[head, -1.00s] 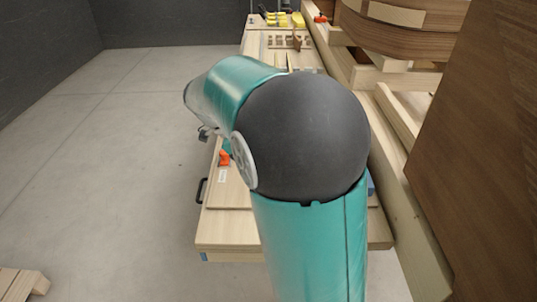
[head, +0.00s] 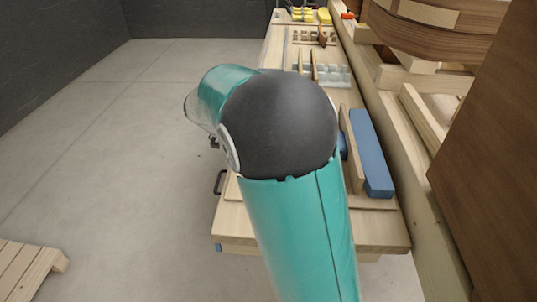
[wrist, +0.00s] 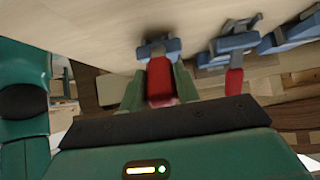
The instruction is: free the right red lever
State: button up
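In the wrist view, a red lever (wrist: 160,80) hangs from a blue-grey clamp (wrist: 159,48) on a pale wooden surface. My gripper (wrist: 160,88) has its two green fingers on either side of this lever. Whether the fingers press on it or stand slightly apart cannot be told. A second red lever (wrist: 234,80) on another blue-grey clamp (wrist: 236,42) is to the right, outside the fingers. In the head view my arm hides the gripper and both levers.
Another blue-grey clamp (wrist: 290,36) is at the wrist view's right edge. In the head view, a wooden bench (head: 370,232) carries a long blue block (head: 372,160) and a rack (head: 335,75). Large curved wooden forms (head: 430,35) stand right. The grey floor (head: 130,130) is open left.

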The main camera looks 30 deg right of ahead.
jog(key=o, duration=0.3)
jog(key=shift+w+a+f, duration=0.1)
jog(key=shift+w, duration=0.05)
jog(key=shift+o, duration=0.5)
jog(key=v, duration=1.3)
jog(key=shift+a+r, duration=0.25)
jog(key=shift+r, duration=0.05)
jog(key=s+a+f+n+t+y, duration=0.1)
jog(key=s+n+t+y, duration=0.3)
jog(key=s+n, duration=0.7)
jog(key=s+a+f+n+t+y, duration=0.2)
jog(key=s+n+t, duration=0.5)
jog(key=s+n, duration=0.4)
jog(key=a+n+y, duration=0.1)
jog(key=n+y, duration=0.1)
jog(key=shift+a+f+n, duration=0.2)
jog(key=shift+f+n, duration=0.15)
jog(key=shift+n, duration=0.05)
